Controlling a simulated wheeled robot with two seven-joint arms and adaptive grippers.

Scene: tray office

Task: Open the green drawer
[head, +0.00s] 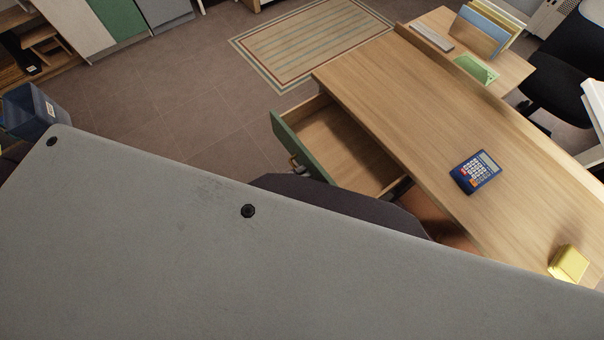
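The green drawer (284,139) is pulled out from the left side of the wooden desk (400,105). Its green front stands well away from the desk, and its bare wooden inside shows with nothing in it. At the near end of the green front is a small grey and tan piece, where the handle and the tip of my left gripper (299,168) seem to meet. Most of that gripper is hidden behind the large grey surface in front, so its fingers cannot be made out. My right gripper is not in view.
On the desk lie a blue calculator (475,171) and a yellow block (568,263). A file holder (484,32) stands at the far end. A black chair (560,75) is at the right, a blue bin (32,112) at the left. The floor beyond the drawer is clear around a striped rug (305,45).

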